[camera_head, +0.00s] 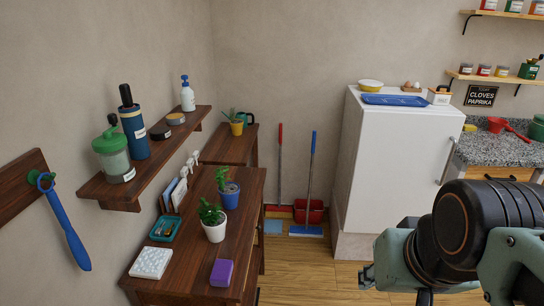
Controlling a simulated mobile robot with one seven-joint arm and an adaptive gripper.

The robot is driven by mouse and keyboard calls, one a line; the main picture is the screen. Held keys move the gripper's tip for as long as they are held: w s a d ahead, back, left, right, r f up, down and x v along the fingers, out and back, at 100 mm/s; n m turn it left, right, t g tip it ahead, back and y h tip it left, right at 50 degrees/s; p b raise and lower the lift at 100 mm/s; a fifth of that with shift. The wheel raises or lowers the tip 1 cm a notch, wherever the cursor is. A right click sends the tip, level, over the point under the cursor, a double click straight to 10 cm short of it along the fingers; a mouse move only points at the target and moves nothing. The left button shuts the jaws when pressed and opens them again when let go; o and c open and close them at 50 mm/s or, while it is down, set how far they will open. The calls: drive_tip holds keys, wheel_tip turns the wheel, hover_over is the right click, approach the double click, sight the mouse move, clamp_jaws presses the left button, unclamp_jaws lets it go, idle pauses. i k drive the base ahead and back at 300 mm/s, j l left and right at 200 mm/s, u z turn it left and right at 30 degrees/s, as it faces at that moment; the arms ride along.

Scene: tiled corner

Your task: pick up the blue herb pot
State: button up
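The blue herb pot (230,197) holds a leafy green plant and stands upright on the dark wooden table (190,262) at left centre. A white pot (215,231) with a green plant stands just in front of it, close by. My arm fills the lower right corner, well to the right of the table and apart from the pot.
The table also bears a purple block (221,273), a white patterned box (151,262) and a teal tray (165,229). A wall shelf (125,190) with bottles and jars juts out at left. A white cabinet (393,160) stands behind my arm. Open floor (310,270) lies between.

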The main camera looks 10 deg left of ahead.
sight(229, 192)
drive_tip(key=i+l+u, duration=0.15)
drive_tip(key=i+u, duration=0.15)
drive_tip(key=i, duration=0.15)
drive_tip(key=i+l+u, duration=0.3)
drive_tip(key=i+j, duration=0.05)
drive_tip(key=i, duration=0.1)
